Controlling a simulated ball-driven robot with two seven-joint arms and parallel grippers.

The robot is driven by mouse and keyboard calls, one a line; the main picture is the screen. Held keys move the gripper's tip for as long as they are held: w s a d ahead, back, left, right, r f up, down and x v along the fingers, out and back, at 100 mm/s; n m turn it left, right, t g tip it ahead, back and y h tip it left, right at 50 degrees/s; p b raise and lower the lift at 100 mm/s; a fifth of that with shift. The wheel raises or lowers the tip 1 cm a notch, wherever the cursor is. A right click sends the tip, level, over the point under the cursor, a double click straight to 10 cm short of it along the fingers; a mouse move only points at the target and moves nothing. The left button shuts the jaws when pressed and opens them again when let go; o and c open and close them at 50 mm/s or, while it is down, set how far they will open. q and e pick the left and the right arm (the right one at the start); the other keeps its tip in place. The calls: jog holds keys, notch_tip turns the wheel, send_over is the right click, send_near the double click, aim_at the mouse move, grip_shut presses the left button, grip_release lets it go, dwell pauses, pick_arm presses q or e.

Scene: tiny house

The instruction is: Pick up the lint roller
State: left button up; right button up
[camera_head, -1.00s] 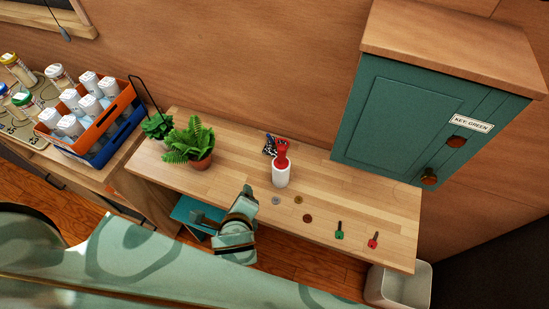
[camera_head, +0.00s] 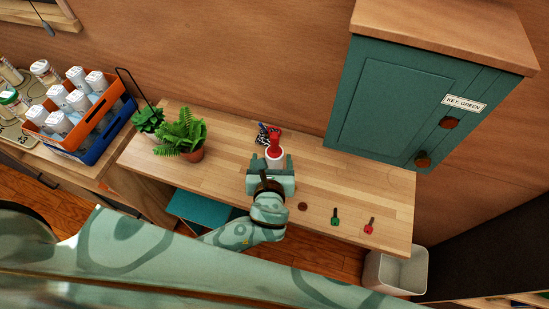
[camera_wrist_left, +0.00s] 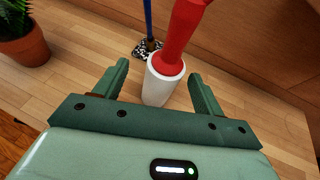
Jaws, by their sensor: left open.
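The lint roller stands upright on the wooden counter, with a red handle (camera_head: 274,146) on top and a white roll (camera_head: 275,158) below. In the left wrist view its red handle (camera_wrist_left: 184,28) and white roll (camera_wrist_left: 162,82) are large and near the middle. My left gripper (camera_head: 271,163) is open right in front of it. In the left wrist view one finger (camera_wrist_left: 110,82) is left of the white roll and the other (camera_wrist_left: 205,97) is right of it, with gaps on both sides. In the head view the gripper hides the roll's lower part. My right gripper is not in view.
Behind the roller is a small black-and-white patterned item (camera_head: 266,132) with a blue stick (camera_wrist_left: 148,18). Potted plants (camera_head: 182,136) stand to the left. A coin (camera_head: 302,206), a green key (camera_head: 335,217) and a red key (camera_head: 369,226) lie right. A green cabinet (camera_head: 400,110) is at the back right.

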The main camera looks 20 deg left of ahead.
aim_at(275, 152)
pick_arm(q)
jog(key=x, duration=0.3)
jog(key=b+x, duration=0.1)
jog(key=shift+w+d+f, duration=0.1)
jog(key=shift+w+d, duration=0.15)
jog(key=shift+w, duration=0.15)
jog(key=shift+w+a+f, duration=0.1)
jog(key=shift+w+a, duration=0.05)
jog(key=shift+w, duration=0.2)
jog(key=shift+c, duration=0.7)
jog(key=c, duration=1)
